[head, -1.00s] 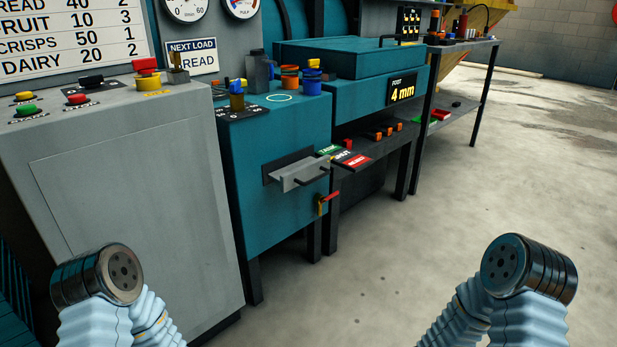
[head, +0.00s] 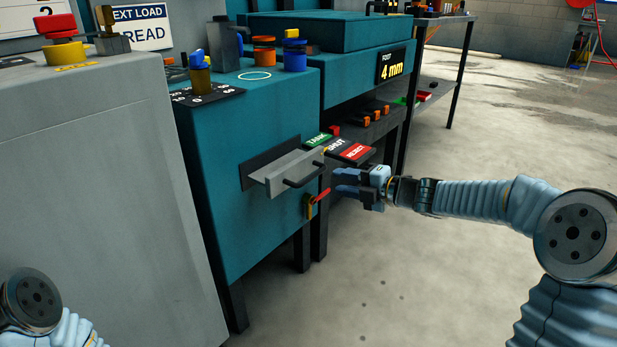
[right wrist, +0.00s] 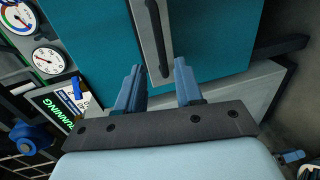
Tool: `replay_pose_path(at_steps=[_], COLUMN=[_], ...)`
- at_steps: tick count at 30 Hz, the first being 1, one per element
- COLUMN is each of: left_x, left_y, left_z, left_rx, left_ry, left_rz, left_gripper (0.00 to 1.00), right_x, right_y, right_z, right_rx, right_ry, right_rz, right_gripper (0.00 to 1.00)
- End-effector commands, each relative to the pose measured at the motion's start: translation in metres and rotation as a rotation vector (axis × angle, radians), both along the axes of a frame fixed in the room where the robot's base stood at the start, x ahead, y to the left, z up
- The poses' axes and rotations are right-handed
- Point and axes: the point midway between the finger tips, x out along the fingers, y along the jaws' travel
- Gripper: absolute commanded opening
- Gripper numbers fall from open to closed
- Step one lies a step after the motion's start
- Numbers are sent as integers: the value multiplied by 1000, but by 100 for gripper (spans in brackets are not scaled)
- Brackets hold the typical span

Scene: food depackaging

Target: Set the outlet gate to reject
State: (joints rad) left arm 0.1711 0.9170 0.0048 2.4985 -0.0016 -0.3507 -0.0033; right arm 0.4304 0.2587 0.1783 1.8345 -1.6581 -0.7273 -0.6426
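A grey slide plate with a black bar handle (head: 305,175) sticks out of a slot in the teal machine's front (head: 225,215); I take it as the outlet gate. Beside it are the labels TANK (head: 317,140), SHUT (head: 334,146) and red REJECT (head: 356,152). A small yellow mark by the plate's end is near the labels. My right gripper (head: 338,181) is open and empty, just right of the handle. In the right wrist view, the handle's end (right wrist: 164,72) appears between the spread fingers (right wrist: 159,68); contact is unclear. My left gripper is out of view.
A red-handled valve (head: 318,197) sits just below the plate, close to my right fingers. A grey cabinet (head: 110,200) stands at left. The floor (head: 450,270) at right is clear.

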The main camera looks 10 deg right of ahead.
Motion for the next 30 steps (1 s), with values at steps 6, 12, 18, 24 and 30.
replay_pose_path(at_steps=[6, 12, 18, 24, 30], left_x=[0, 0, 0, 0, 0], left_y=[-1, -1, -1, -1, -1], left_z=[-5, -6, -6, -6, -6], left_rx=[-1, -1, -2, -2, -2], left_ry=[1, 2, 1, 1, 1], left_rz=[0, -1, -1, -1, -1], left_gripper=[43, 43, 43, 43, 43], right_x=[40, 67, 77, 77, 77], right_y=[33, 53, 61, 61, 61], right_z=[-12, -18, -20, -20, -20], right_rx=[4, 4, 4, 4, 4], right_ry=[2, 2, 3, 3, 3], right_rz=[2, 1, -1, -1, -1], right_gripper=[36, 36, 36, 36, 13])
